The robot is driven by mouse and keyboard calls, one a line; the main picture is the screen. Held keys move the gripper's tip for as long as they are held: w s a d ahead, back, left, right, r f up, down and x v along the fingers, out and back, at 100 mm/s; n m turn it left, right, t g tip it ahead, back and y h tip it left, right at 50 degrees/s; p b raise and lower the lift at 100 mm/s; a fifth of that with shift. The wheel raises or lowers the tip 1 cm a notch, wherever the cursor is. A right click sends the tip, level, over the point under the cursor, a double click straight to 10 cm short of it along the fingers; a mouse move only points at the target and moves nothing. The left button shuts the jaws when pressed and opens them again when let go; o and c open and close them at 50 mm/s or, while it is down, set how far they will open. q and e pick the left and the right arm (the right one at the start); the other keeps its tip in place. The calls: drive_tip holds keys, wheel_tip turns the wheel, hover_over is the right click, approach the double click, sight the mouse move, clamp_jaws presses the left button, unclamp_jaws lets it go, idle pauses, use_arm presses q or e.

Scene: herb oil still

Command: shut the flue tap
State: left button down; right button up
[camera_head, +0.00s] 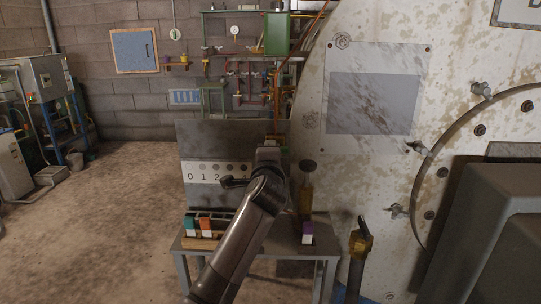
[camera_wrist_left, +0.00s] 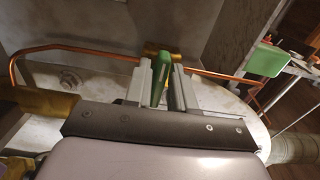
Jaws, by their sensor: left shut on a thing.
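The flue tap shows in the left wrist view as a green lever handle (camera_wrist_left: 158,77) with a brass body (camera_wrist_left: 152,48) just beyond it, joined to a copper pipe (camera_wrist_left: 90,48). My left gripper (camera_wrist_left: 161,76) is shut on the green handle, with one finger on each side of it. In the head view my left gripper (camera_head: 269,146) is at the end of my raised arm, in front of the back metal panel. The tap is mostly hidden there by my gripper and wrist. My right gripper is in neither view.
A low table (camera_head: 182,243) holds coloured blocks in a rack, and a panel marked with numbers (camera_head: 203,172) stands behind. A large stained white vessel (camera_head: 365,165) fills the right. A post with a brass top (camera_head: 361,238) stands in front. The floor at left is open.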

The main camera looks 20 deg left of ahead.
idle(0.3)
use_arm(q)
drive_tip(key=c, duration=1.1)
unclamp_jaws()
drive_tip(key=v, duration=0.7)
drive_tip(key=shift+s, duration=0.1)
